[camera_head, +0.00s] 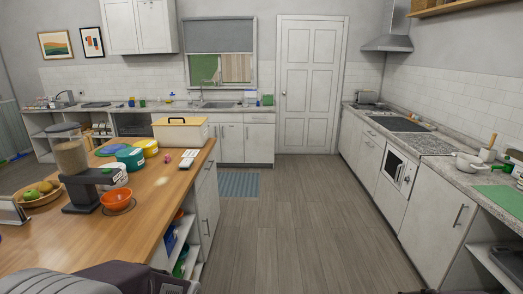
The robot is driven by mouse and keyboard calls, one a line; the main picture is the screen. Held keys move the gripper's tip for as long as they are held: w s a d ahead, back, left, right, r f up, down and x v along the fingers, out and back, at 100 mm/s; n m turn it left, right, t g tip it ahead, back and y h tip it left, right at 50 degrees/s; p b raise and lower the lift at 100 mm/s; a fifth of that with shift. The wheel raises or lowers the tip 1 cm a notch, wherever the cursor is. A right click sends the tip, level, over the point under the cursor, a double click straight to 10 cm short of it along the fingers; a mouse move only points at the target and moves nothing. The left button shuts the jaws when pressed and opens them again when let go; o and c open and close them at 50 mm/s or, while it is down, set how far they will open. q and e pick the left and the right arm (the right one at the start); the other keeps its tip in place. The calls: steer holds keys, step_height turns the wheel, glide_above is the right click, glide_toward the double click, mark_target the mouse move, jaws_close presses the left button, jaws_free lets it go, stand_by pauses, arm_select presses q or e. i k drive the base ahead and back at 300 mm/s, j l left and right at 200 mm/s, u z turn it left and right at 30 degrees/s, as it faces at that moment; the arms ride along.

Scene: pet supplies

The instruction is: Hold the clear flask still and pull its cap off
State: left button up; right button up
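I cannot pick out a clear flask with a cap for certain. A clear container (71,157) with a dark lid (62,127) and brown contents stands upright at the left on the wooden counter. It appears joined to a black stand (82,188), so I cannot tell whether it is the flask. Neither of my grippers can be made out in the head view.
The wooden counter (165,205) also carries an orange bowl (117,197), a fruit basket (48,198), coloured tubs and a cream box (180,132). Dark grey objects fill the lower left edge. The floor (300,210) is clear between this counter and the right-hand worktop (470,179).

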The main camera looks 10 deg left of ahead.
mark_target(172, 97)
steer(key=i, duration=0.9)
steer(key=i+u, duration=0.15)
steer(key=i, duration=1.6)
steer(key=i+l+u, duration=0.1)
steer(key=i, duration=0.75)
steer(key=i+l+u, duration=0.1)
steer(key=i, duration=2.35)
steer(key=i+j+u, duration=0.15)
steer(key=i+u, duration=0.6)
steer(key=i+l+u, duration=0.1)
steer(key=i+u, duration=0.3)
steer(key=i, duration=0.15)
steer(key=i+j+u, duration=0.1)
steer(key=i+j, duration=0.4)
steer(key=i, duration=0.2)
steer(key=u, duration=0.05)
